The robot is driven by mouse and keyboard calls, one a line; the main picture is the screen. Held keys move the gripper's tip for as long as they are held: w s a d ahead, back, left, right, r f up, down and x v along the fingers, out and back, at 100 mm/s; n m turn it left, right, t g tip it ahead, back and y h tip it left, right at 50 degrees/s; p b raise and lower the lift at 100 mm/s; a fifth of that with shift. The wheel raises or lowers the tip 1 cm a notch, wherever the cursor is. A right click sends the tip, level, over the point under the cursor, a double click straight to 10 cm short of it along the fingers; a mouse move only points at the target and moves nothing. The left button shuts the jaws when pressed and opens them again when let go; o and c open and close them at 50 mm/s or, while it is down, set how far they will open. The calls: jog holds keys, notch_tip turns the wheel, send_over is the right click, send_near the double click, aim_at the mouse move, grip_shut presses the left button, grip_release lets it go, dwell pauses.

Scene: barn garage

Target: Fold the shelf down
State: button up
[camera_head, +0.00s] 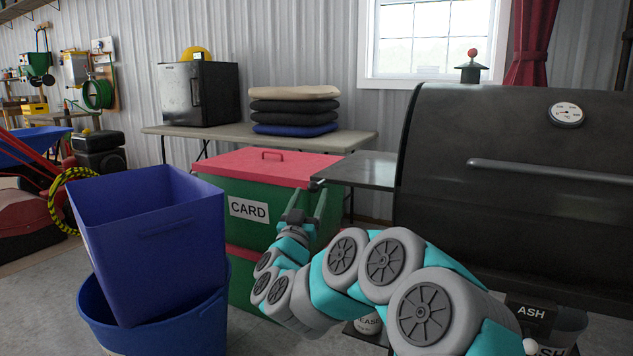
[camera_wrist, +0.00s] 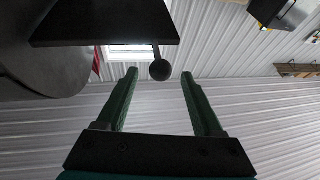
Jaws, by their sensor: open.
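The shelf (camera_head: 358,170) is a flat dark grey panel that stands out level from the left side of the black barrel grill (camera_head: 510,170). In the wrist view its dark underside (camera_wrist: 105,25) fills the upper left, and a round black knob on a short stem (camera_wrist: 160,70) shows at its edge. My gripper (camera_head: 302,200) is just below and left of the shelf's near left corner, pointing up. Its two green fingers (camera_wrist: 160,76) are open, with the knob lined up between the tips in the picture. I cannot tell whether the knob is within the fingers' reach.
A green box with a red lid, marked CARD (camera_head: 250,208), stands behind my gripper. A blue bin (camera_head: 150,245) sits in a blue tub (camera_head: 155,335) at left. A table (camera_head: 355,142) behind holds cushions (camera_head: 293,107) and a black box (camera_head: 198,92).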

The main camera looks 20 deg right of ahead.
aim_at(316, 180)
jog(key=shift+x, duration=3.3)
jog(key=shift+w, duration=0.1)
grip_shut()
